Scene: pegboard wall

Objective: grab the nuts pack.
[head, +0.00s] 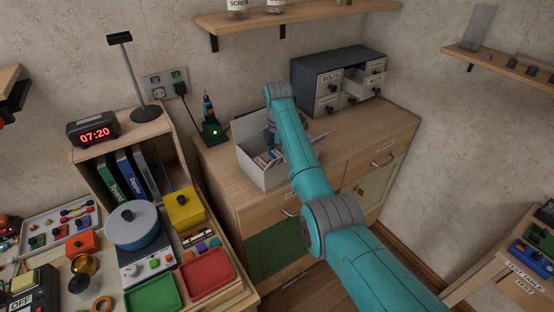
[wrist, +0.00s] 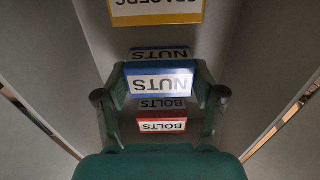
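The nuts pack (wrist: 158,83) has a white label reading NUTS with a blue border, upside down in the wrist view. My gripper (wrist: 160,78) has one finger at each side of it, and both pads appear to touch its edges. The pack and gripper are inside a grey open box (head: 258,174) on the wooden cabinet. A red-edged bolts pack (wrist: 162,125) and a yellow-edged spacers pack (wrist: 156,12) are in the same box. In the head view my arm reaches into the box and hides the fingertips.
Box walls (wrist: 262,60) rise on both sides of my gripper. A grey drawer unit (head: 338,82) stands behind to the right, and a green-lit charger with a tool (head: 211,124) stands behind to the left. The cabinet top (head: 372,128) is clear at right.

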